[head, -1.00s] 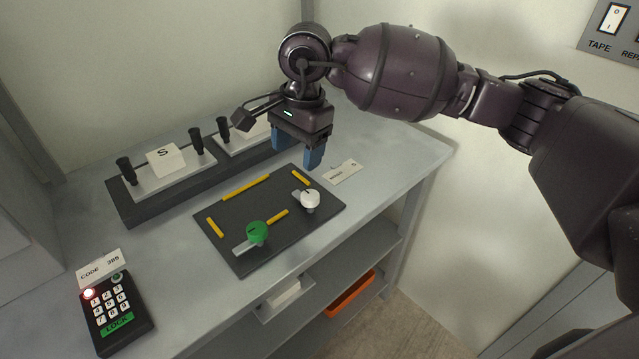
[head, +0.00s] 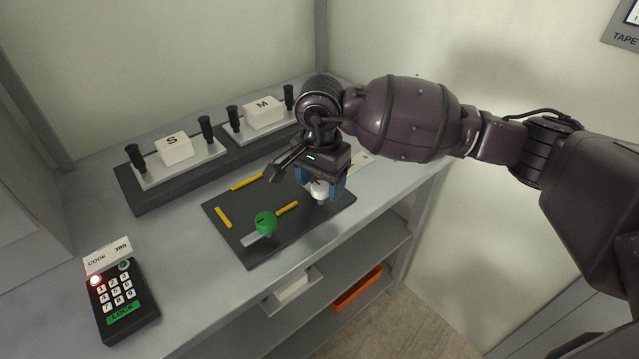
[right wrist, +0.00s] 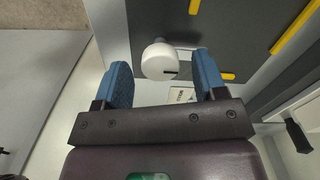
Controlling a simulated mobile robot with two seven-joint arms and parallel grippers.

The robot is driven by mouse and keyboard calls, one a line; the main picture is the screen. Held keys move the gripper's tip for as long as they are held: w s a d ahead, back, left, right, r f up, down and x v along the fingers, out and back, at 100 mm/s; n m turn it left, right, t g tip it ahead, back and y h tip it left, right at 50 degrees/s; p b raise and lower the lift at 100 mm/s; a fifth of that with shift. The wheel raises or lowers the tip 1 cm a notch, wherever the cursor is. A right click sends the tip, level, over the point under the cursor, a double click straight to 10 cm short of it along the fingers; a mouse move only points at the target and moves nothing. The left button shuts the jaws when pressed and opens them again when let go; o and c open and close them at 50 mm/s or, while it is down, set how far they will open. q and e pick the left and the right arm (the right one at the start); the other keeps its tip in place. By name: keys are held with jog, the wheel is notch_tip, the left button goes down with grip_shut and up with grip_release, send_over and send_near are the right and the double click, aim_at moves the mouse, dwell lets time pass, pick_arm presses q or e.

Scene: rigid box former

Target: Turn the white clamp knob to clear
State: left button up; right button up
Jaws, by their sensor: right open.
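The white clamp knob (head: 319,188) stands near the right end of the dark plate (head: 236,246). It also shows in the right wrist view (right wrist: 158,62), a round white knob with a dark mark on its side. My right gripper (head: 322,192) is over the white knob, its blue fingers (right wrist: 163,75) apart on either side of it. In the wrist view a gap shows on both sides, so the fingers do not appear to touch it. The green knob (head: 265,222) with a light lever stands on the plate to the left. My left gripper is out of view.
Yellow strips (head: 222,217) mark the plate. Behind it is a dark rail (head: 150,204) with blocks S (head: 173,149) and M (head: 263,112) between black posts. A keypad (head: 121,301) with a red light lies at the front left. A paper tag (right wrist: 182,95) lies beyond the knob.

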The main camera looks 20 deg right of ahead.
jog(key=shift+f, duration=0.4)
jog(key=c, duration=0.9)
jog(key=shift+c, duration=0.2)
